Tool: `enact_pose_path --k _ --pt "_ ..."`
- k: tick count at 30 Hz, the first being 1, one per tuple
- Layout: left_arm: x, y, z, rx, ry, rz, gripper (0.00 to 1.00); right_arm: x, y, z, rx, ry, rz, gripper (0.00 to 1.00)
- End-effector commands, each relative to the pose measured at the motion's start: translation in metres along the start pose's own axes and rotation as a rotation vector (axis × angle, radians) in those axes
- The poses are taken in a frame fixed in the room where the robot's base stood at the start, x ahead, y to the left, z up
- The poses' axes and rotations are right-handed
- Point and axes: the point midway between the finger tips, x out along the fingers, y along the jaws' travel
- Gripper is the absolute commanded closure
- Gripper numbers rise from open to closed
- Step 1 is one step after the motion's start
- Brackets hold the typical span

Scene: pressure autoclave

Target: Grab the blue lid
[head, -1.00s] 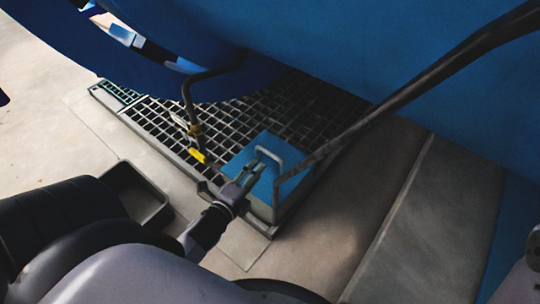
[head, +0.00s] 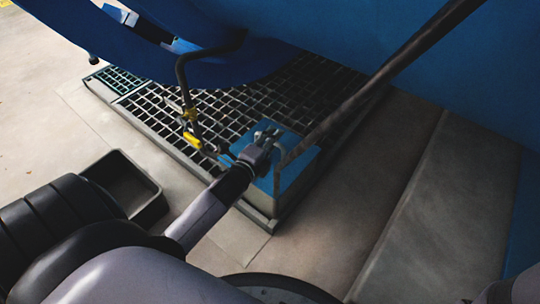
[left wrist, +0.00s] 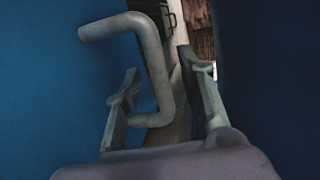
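The blue lid (head: 296,168) is a square blue plate on a low box at the near corner of the floor grating. Its grey bent handle (left wrist: 152,62) stands up from it. My left gripper (head: 268,135) is over the lid at the handle and hides much of both in the head view. In the left wrist view its fingers (left wrist: 163,90) are apart, with the handle's bar between them. I cannot tell whether either finger touches the bar. My right gripper does not show.
The grating (head: 228,108) lies under the large blue vessel (head: 340,40). A dark pole (head: 380,80) slants just right of the lid. A bent pipe with a yellow-handled valve (head: 191,139) is left of it. A dark open bin (head: 150,183) stands on the floor at left.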

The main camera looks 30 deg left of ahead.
Motion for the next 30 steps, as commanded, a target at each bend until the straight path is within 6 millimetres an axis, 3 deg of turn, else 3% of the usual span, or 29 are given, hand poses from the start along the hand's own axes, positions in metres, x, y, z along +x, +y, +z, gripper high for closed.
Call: enact_pose_path --k 5,21,30 --pt "-0.0003 -0.0008 -0.0001 0.000 0.000 0.000 0.64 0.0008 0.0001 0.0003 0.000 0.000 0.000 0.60" --pt "-0.0005 -0.0005 -0.0002 -0.001 0.000 0.000 1.00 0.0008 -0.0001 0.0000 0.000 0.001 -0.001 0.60" --pt "-0.0005 -0.0002 -0.0003 -0.001 0.000 0.001 1.00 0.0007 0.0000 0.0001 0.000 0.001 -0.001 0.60"
